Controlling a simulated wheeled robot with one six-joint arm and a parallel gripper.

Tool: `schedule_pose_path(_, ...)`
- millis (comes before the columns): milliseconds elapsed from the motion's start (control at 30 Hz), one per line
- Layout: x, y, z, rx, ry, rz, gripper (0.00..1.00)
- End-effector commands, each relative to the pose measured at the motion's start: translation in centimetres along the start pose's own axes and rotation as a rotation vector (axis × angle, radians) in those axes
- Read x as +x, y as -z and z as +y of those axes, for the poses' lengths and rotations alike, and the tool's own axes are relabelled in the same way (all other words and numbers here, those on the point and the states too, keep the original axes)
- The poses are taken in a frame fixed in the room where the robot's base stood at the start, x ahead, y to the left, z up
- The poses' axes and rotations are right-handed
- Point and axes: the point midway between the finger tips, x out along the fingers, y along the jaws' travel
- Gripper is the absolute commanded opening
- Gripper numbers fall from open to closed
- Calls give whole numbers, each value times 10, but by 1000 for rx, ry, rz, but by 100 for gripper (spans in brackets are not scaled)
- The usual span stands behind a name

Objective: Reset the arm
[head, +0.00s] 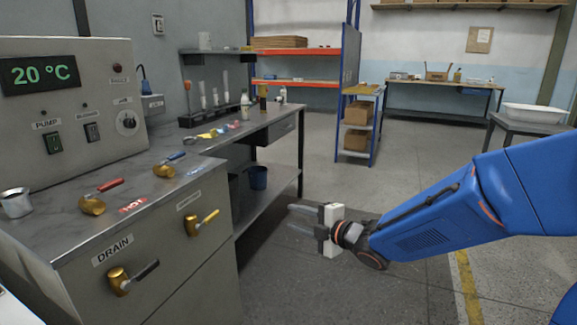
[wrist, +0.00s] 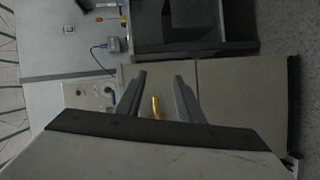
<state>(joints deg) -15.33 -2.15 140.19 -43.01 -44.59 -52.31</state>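My gripper (head: 302,219) hangs in free air at the end of my blue arm, right of the grey bench in the head view. It points left toward the bench front. Its two dark fingers stand apart with nothing between them. In the wrist view, my gripper (wrist: 158,78) also shows two separated fingers. A yellow-handled valve (wrist: 156,106) appears beyond and between them, on the cabinet front.
The grey bench (head: 150,170) carries a control box (head: 80,100), red-handled (head: 100,195) and blue-handled (head: 168,166) valves, and a metal cup (head: 15,203). The drain valve (head: 130,279) is on its front. Floor (head: 310,290) below my gripper is clear.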

Motion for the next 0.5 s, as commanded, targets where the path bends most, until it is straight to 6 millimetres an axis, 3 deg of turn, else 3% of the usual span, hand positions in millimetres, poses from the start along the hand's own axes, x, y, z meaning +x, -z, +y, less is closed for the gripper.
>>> schedule_pose_path(200, -66, -61, 12, 245, 53, -305, 34)
schedule_pose_path(400, -141, -96, 5, 517, 75, -561, 34)
schedule_pose_path(500, -181, -103, -4, 665, 78, -679, 34)
